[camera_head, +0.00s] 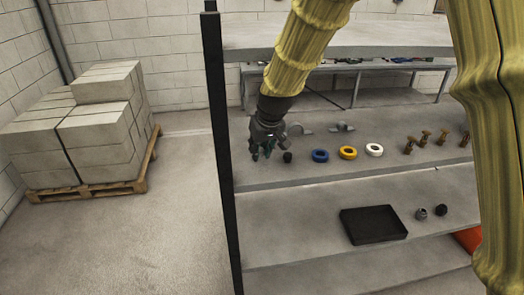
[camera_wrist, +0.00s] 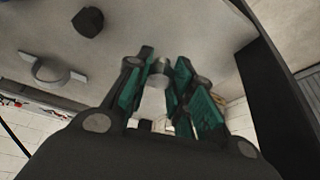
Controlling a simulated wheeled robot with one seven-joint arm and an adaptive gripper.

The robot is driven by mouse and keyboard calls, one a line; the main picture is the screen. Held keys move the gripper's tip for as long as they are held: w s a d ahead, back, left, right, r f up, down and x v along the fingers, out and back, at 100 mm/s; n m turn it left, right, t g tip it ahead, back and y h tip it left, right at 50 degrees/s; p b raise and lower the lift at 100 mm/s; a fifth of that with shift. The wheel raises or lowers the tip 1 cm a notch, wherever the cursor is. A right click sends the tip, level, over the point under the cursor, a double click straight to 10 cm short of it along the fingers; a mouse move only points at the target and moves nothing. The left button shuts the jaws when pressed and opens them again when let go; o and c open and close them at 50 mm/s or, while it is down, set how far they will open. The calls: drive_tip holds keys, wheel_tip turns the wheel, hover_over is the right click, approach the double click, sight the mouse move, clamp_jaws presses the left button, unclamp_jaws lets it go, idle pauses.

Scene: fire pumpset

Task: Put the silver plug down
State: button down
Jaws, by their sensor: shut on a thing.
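My gripper (camera_head: 264,150) is at the left end of the middle shelf (camera_head: 345,170), next to the black post, with its fingers pointing down. In the wrist view its green-padded fingers (camera_wrist: 162,88) are shut on a pale silver plug (camera_wrist: 156,98). The plug is mostly hidden by the fingers in the head view. I cannot tell whether it touches the shelf. A small dark plug (camera_head: 287,157) stands on the shelf just right of my gripper; it also shows at the upper left of the wrist view (camera_wrist: 88,22).
Blue (camera_head: 320,156), yellow (camera_head: 347,153) and white (camera_head: 374,149) rings and several brass fittings (camera_head: 424,138) stand to the right. Grey clamps (camera_head: 299,129) lie behind. A black post (camera_head: 219,150) stands close left.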

sight(261, 156)
drive_tip(key=shift+w+f, duration=0.1)
drive_tip(key=shift+w, duration=0.6)
drive_tip(key=shift+s+f+p, duration=0.1)
drive_tip(key=shift+f+p, duration=0.45)
drive_tip(key=shift+p, duration=0.3)
wheel_tip(261, 156, down, 2)
drive_tip(key=shift+f+p, duration=0.1)
drive_tip(key=shift+p, duration=0.5)
drive_tip(key=shift+f, duration=0.35)
drive_tip(key=shift+s+f+b, duration=0.1)
drive_tip(key=shift+f+b, duration=0.1)
drive_tip(key=shift+b, duration=0.1)
